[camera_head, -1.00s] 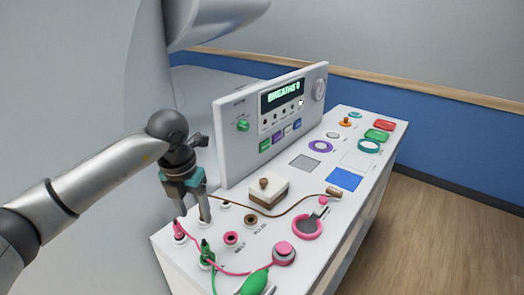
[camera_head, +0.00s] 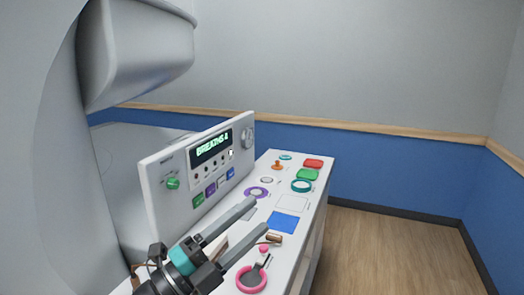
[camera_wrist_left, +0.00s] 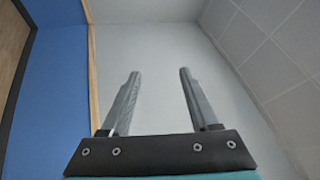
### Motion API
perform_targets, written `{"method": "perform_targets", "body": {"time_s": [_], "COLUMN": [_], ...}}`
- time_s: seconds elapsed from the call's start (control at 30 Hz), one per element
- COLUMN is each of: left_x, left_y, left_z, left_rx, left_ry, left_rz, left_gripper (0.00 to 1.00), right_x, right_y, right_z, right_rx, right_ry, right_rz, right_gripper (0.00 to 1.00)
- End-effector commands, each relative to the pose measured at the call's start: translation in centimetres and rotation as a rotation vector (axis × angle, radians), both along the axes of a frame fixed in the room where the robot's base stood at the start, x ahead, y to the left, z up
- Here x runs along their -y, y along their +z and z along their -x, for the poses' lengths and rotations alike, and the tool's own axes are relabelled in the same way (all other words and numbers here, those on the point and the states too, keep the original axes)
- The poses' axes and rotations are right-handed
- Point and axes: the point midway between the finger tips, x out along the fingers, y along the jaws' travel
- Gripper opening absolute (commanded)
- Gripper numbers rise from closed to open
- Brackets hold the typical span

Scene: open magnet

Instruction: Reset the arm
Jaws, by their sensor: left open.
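My left gripper (camera_head: 258,216) comes up from the bottom of the head view, its two long grey fingers apart and empty. It is raised in front of the white console table (camera_head: 309,215) and hides part of the tabletop. In the left wrist view the open fingers (camera_wrist_left: 157,85) point at bare wall and ceiling, with nothing between them. My right gripper is not in view.
The control panel (camera_head: 200,165) with a lit display stands on the table. A blue square (camera_head: 284,223), a pink ring (camera_head: 251,280), a teal ring (camera_head: 301,186) and red (camera_head: 313,163) and green (camera_head: 307,175) blocks lie there. Wooden floor (camera_head: 385,250) at right is clear.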

Motion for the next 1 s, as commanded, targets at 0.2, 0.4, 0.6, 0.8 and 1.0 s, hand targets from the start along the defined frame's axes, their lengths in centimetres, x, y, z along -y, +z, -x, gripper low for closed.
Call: {"method": "perform_targets", "body": {"time_s": [0.2, 0.4, 0.6, 0.8, 1.0], "left_x": [-6.9, -12.9, -16.0, -15.8, -14.4], "left_y": [-1.8, -9.1, -18.8, -25.8, -29.2], "left_z": [-2.0, -1.1, 4.3, 12.3, 19.8], "left_rx": [-0.282, -0.638, -1.073, -1.484, -1.810], "left_ry": [0.327, 0.634, 0.909, 1.086, 1.175], "left_rz": [0.378, 0.609, 0.725, 0.728, 0.673], "left_gripper": [0.62, 0.62, 0.62, 0.62, 0.62], "right_x": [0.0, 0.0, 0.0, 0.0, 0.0], "right_y": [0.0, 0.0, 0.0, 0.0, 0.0], "right_z": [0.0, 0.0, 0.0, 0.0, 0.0], "right_rx": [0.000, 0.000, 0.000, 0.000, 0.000], "right_ry": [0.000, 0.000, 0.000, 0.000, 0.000], "right_rz": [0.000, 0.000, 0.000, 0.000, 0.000], "right_gripper": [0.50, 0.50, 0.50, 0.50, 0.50]}}
